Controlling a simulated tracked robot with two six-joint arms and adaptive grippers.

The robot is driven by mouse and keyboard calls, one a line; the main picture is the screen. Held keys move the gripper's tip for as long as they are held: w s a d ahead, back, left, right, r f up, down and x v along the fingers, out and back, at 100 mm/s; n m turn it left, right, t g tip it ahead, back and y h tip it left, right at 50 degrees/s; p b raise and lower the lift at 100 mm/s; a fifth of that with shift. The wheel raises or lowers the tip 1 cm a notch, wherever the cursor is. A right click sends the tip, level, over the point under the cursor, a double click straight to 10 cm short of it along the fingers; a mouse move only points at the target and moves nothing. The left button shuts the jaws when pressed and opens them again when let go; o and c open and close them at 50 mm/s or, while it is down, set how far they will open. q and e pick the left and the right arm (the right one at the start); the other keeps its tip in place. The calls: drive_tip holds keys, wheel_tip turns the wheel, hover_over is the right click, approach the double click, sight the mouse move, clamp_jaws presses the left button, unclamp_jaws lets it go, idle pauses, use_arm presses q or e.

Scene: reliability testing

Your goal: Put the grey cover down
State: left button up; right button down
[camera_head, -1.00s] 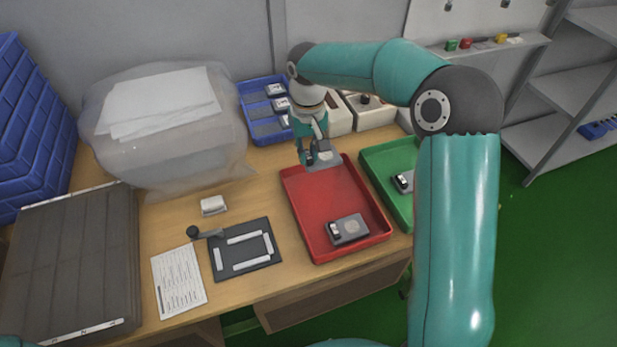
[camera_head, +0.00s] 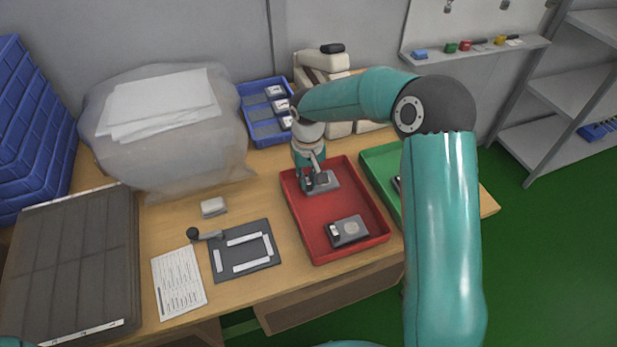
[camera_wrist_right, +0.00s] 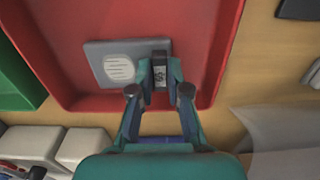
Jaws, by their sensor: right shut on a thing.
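The grey cover, a flat grey piece with a dark block at one end (camera_head: 326,182), is at the far end of the red tray (camera_head: 312,222). My right gripper (camera_head: 311,184) is shut on its dark block. In the right wrist view the grey cover (camera_wrist_right: 103,62) shows a pale round patch, and the fingertips (camera_wrist_right: 160,75) of my right gripper sit on either side of the block. I cannot tell whether the cover touches the tray floor. My left gripper is out of view.
A similar grey piece (camera_head: 351,231) lies in the near end of the red tray. The green tray (camera_head: 376,160) stands to the right, partly hidden by my arm. A dark plate (camera_head: 222,267) with white strips and a paper sheet (camera_head: 178,283) lie to the left.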

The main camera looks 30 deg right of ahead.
sight(308, 182)
drive_tip(key=c, duration=1.1)
unclamp_jaws()
drive_tip(key=shift+c, duration=0.2)
wheel_tip(308, 182, up, 12)
drive_tip(key=shift+s, duration=0.1)
